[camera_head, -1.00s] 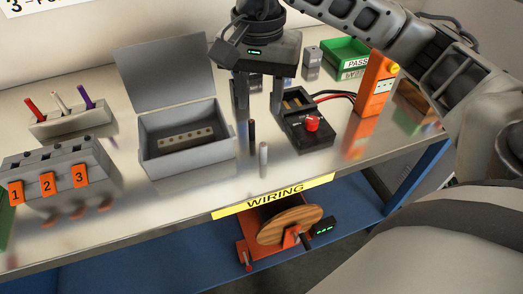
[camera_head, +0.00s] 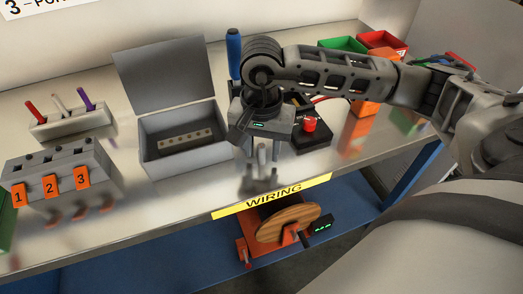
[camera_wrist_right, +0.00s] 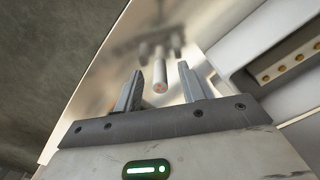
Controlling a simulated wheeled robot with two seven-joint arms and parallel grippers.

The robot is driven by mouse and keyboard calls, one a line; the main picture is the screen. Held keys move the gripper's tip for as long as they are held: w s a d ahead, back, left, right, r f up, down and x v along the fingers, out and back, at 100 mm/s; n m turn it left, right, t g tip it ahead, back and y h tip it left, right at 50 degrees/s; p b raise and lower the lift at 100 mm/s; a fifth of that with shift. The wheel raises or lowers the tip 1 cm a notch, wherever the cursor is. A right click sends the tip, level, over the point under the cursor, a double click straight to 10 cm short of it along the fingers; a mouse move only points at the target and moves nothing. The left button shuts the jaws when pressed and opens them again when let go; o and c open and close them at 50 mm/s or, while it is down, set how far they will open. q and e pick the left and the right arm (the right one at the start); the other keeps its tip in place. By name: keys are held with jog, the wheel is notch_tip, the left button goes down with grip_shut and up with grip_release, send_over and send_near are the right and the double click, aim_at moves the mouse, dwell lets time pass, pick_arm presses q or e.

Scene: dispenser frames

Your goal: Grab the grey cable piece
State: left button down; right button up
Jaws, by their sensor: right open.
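The grey cable piece (camera_wrist_right: 160,84) shows in the right wrist view as a short pale cylinder with a copper-coloured end facing the camera. My right gripper (camera_wrist_right: 160,90) is open, with one finger on each side of the piece. I see no clear contact between the fingers and the piece. In the head view my right gripper (camera_head: 262,160) points down over the front of the bench, between the grey box and the yellow WIRING label, and mostly hides the piece. The black piece beside it is hidden too. My left gripper is not in view.
An open grey box (camera_head: 185,150) with a terminal strip stands just left of the gripper. A black device with a red knob (camera_head: 309,124) stands close on the right. A numbered grey block (camera_head: 62,175) is at the left. The bench's front edge is near.

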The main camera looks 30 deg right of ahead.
grip_shut()
jog(key=shift+r, duration=0.1)
